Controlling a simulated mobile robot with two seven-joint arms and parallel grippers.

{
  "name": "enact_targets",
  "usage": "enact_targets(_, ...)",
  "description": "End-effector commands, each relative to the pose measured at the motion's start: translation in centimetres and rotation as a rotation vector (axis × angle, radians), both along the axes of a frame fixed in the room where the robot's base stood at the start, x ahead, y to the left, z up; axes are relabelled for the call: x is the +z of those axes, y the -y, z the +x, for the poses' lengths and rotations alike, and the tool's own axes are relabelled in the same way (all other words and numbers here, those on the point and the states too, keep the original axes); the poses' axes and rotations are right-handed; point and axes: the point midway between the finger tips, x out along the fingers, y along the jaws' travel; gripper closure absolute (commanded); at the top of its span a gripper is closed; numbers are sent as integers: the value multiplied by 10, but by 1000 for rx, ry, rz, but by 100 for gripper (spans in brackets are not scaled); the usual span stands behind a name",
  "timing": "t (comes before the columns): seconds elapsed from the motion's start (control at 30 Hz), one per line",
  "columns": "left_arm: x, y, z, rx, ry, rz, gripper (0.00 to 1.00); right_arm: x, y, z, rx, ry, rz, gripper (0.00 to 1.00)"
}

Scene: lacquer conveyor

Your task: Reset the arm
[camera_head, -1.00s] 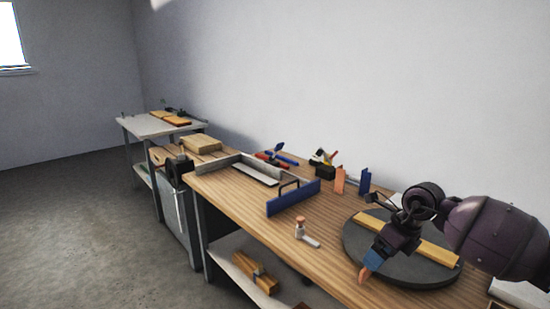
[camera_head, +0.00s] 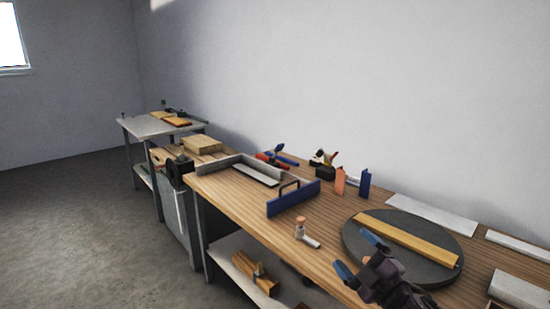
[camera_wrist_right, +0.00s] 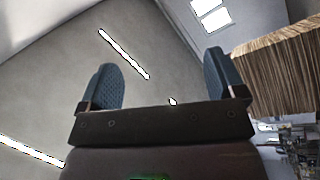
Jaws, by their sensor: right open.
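My right gripper (camera_head: 358,257) is at the lower right of the head view, in front of the near edge of the round dark turntable. Its two blue fingers are spread apart with nothing between them. The right wrist view also shows the open, empty fingers (camera_wrist_right: 162,85), with the wall and ceiling lights behind them. My left gripper is in neither view now.
The wooden workbench (camera_head: 232,199) holds the turntable (camera_head: 362,258) with a yellow wooden bar (camera_head: 405,238) on it. A blue-bladed tool (camera_head: 293,199) and a small white, orange-topped object (camera_head: 305,232) lie left of it. Bare bench top lies between them.

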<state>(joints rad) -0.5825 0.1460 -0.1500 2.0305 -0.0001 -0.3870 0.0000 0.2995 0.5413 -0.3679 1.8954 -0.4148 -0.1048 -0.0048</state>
Motion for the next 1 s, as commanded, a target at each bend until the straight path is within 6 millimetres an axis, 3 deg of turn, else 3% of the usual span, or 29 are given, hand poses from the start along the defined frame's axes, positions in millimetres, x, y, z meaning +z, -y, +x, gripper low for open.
enact_targets(0.03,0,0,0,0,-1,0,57,-22,9,-10,-42,-87,72,11)
enact_targets(0.2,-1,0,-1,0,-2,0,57,-89,36,-47,-170,-358,284,11)
enact_targets(0.5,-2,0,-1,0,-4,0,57,-189,69,-142,-357,-702,572,11)
enact_targets(0.8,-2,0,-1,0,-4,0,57,-261,95,-252,-551,-883,698,11)
enact_targets(1.0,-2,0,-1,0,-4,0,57,-284,99,-296,-612,-952,709,11)
